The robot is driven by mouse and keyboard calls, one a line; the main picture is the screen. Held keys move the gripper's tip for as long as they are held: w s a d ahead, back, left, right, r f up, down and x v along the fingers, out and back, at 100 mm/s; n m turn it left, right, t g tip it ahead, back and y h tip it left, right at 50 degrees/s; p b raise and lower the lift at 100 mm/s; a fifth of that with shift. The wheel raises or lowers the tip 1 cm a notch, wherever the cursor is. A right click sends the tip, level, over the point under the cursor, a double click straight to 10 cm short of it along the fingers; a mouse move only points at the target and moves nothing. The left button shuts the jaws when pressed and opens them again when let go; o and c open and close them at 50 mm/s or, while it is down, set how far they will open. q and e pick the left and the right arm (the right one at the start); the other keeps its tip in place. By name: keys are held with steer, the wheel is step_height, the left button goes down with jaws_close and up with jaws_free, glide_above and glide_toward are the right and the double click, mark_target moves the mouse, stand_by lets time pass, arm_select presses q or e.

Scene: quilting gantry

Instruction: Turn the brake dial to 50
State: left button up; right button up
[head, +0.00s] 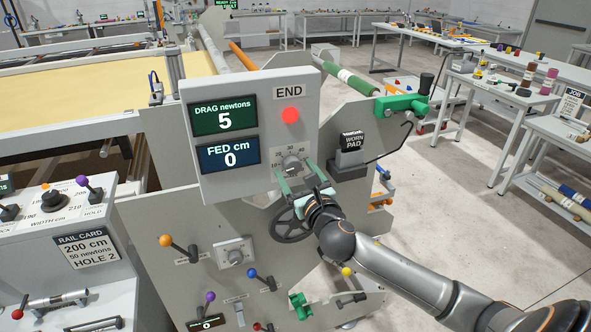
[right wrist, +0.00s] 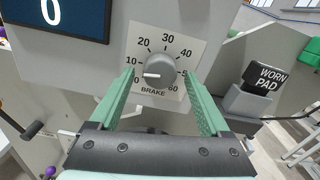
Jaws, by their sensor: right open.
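The brake dial (head: 291,162) is a grey round knob on a pale square plate, low on the grey panel. In the right wrist view the dial (right wrist: 158,72) has numbers from 0 to 60 around it. Its white pointer line aims left, at the low end near 0 to 10; 50 is on the right side. My right gripper (head: 294,171) is open in front of the dial. In the right wrist view its green fingers (right wrist: 159,78) stand on either side of the knob, with gaps. I cannot tell how far the tips are from the plate. My left gripper is not in view.
Above the dial are a DRAG display (head: 224,118) reading 5 newtons, a FED display (head: 229,155) reading 0 cm and a red END button (head: 291,115). A WORN PAD block (head: 351,150) stands close right. A black handwheel (head: 290,226) and coloured levers sit below.

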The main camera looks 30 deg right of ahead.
steer(key=shift+w, duration=0.3)
steer(key=shift+c, duration=0.4)
steer(key=shift+d, duration=0.1)
jaws_close()
